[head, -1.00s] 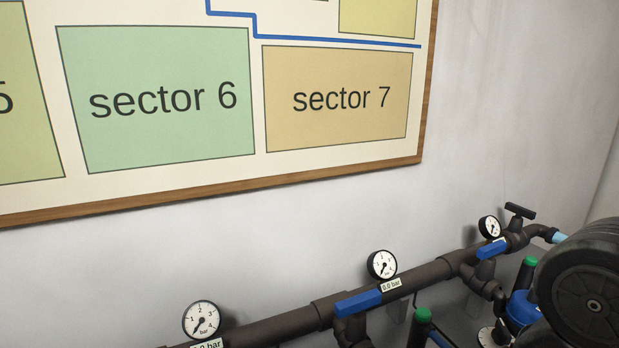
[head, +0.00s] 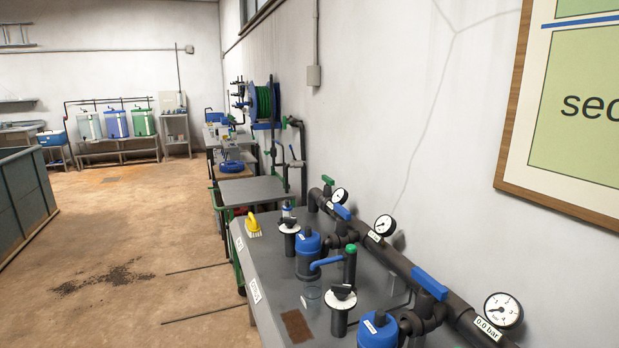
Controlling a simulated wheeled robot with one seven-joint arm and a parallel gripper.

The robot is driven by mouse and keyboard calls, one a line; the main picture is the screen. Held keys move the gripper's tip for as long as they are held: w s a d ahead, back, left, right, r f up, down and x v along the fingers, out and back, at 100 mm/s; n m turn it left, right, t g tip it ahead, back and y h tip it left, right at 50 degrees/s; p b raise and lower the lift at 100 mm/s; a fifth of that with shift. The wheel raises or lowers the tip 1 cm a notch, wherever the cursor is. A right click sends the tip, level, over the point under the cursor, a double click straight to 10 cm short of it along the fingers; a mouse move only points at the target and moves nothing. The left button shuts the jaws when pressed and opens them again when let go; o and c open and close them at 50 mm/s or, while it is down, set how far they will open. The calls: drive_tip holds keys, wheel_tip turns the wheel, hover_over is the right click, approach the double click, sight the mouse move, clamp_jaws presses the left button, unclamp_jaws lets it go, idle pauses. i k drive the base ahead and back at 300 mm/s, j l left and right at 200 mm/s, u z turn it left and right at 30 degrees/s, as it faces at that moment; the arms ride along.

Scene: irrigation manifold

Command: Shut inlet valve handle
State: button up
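A dark pipe manifold (head: 398,262) runs along the wall above a grey bench. At its far end is a green valve handle (head: 327,181). Two blue lever handles sit on the manifold, one near (head: 430,284) and one farther off (head: 343,212); both look roughly in line with the pipe. A third blue lever (head: 327,262) reaches left from a green-capped black post (head: 350,268). No label marks which handle is the inlet valve's; I cannot tell. My gripper is not in view.
Gauges (head: 503,310) stand on the manifold beside the wall. Blue-topped canisters (head: 308,243), a yellow brush (head: 253,224) and a brown mat (head: 297,326) are on the bench (head: 262,262). The floor (head: 150,250) left of the bench is mostly clear, with a dark patch and thin rods.

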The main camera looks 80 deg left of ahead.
sight(329, 182)
drive_tip(key=u, duration=2.45)
drive_tip(key=i+j+u, duration=0.4)
drive_tip(key=i+u, duration=0.2)
drive_tip(key=i, duration=0.2)
drive_tip(key=i+u, duration=0.35)
drive_tip(key=i+z, duration=0.1)
drive_tip(key=i, duration=0.45)
drive_tip(key=i+j+z, duration=0.1)
drive_tip(key=i, duration=0.4)
drive_tip(key=i+j+z, duration=0.1)
drive_tip(key=i+j, duration=0.15)
drive_tip(key=i, duration=0.3)
drive_tip(key=i+j+z, duration=0.2)
drive_tip(key=i+z, duration=0.3)
drive_tip(key=i+j+z, duration=0.35)
drive_tip(key=z, duration=0.15)
drive_tip(key=i+j+z, duration=0.45)
drive_tip(key=k+j, duration=0.05)
drive_tip(key=k, duration=0.05)
